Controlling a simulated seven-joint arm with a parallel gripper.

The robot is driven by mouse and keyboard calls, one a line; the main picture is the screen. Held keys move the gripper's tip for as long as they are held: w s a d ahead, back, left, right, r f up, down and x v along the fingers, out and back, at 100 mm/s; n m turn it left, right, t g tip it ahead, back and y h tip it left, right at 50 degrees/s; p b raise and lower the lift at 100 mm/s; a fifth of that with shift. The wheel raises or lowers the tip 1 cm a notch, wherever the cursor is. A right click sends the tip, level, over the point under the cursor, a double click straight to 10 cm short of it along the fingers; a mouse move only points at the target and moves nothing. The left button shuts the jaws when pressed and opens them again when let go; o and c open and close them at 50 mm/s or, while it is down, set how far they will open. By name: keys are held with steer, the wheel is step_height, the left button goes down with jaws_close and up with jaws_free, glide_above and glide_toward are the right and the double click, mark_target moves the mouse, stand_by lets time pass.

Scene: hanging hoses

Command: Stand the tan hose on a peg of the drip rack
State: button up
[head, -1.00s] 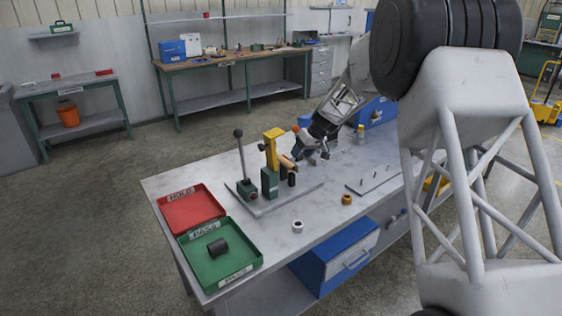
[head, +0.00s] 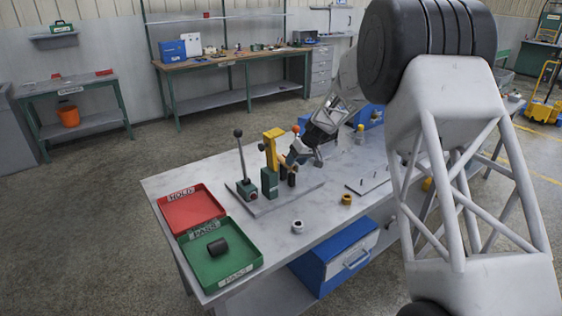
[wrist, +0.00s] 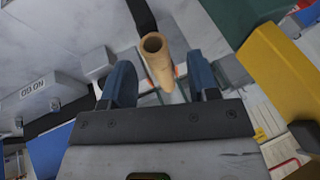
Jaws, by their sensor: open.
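The tan hose (wrist: 158,62) shows in the wrist view as a short hollow tube, its open end facing the camera. It lies between the two blue fingers of my open gripper (wrist: 163,84), with no clear grip on it. The drip rack (head: 358,187) is a flat grey plate with thin upright pegs, to the right of the fixture. No hose shows on its pegs.
A lever (head: 240,158) with a black knob stands left of the fixture. A white ring (head: 297,226) and a brass-coloured ring (head: 346,200) lie in front. A red tray (head: 190,208) and a green tray (head: 245,252), holding a dark cylinder (head: 217,246), are at the left.

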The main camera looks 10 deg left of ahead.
steer(key=shift+x, duration=1.75)
steer(key=c, duration=0.9)
steer(key=shift+r, duration=0.15)
steer(key=shift+r, duration=0.6)
steer(key=shift+c, duration=0.4)
step_height(320, 180, up, 16)
steer(key=shift+r, duration=0.25)
